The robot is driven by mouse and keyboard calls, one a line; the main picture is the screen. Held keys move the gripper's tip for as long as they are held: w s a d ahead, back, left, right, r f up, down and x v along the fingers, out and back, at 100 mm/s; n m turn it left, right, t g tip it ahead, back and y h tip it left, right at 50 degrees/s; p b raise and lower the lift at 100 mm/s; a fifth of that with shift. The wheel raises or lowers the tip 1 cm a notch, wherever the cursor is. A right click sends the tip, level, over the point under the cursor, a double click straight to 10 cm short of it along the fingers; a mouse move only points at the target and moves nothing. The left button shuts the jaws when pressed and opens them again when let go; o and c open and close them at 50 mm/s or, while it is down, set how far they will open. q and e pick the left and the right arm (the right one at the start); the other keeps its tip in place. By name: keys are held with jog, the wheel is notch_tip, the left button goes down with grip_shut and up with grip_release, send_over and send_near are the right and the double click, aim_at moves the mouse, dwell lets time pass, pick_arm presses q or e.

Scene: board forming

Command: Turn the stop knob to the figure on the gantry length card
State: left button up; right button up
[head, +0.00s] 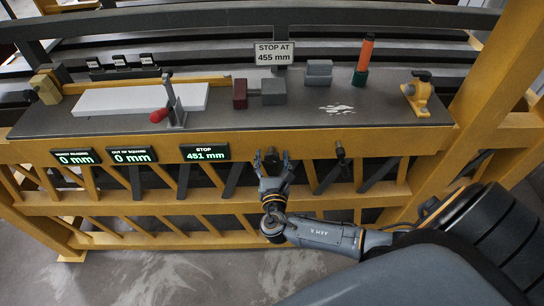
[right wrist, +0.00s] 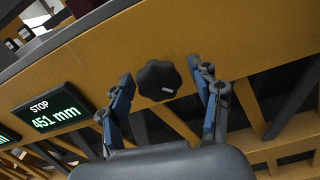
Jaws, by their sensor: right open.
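The gantry length card (head: 274,53) reads "STOP AT 455 mm" and stands at the back of the bench. The stop display (head: 205,152) on the bench front reads 451 mm; it also shows in the right wrist view (right wrist: 49,115). The dark lobed stop knob (right wrist: 159,80) sits on the yellow front rail, with a short pale mark near its lower right. My right gripper (head: 272,157) is open at the rail, and in the right wrist view its blue-padded fingers (right wrist: 166,82) stand either side of the knob, apart from it. My left gripper is not in view.
Two more displays (head: 76,157) (head: 132,155) read 0 mm. On the bench are a white board (head: 140,98), a red-handled clamp (head: 172,103), grey and dark red blocks (head: 273,91), and an orange-and-green tool (head: 363,62). Another dark fitting (head: 340,152) projects from the rail to the right.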

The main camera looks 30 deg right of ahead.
jog(key=c, duration=1.2)
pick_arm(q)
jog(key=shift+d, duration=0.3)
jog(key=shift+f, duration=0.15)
pick_arm(e)
jog(key=m+b, duration=0.4)
jog(key=m, duration=0.1)
jog(key=shift+f, duration=0.15)
jog(key=m+b, duration=0.2)
jog(key=shift+m, duration=0.4)
pick_arm(q)
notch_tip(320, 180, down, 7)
jog(key=b, duration=0.1)
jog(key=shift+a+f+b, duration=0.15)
jog(key=shift+b, duration=0.15)
pick_arm(e)
jog(key=shift+a+r+m, duration=0.1)
jog(key=shift+r+m, duration=0.1)
jog(key=shift+m, duration=0.6)
jog(key=shift+r, duration=0.1)
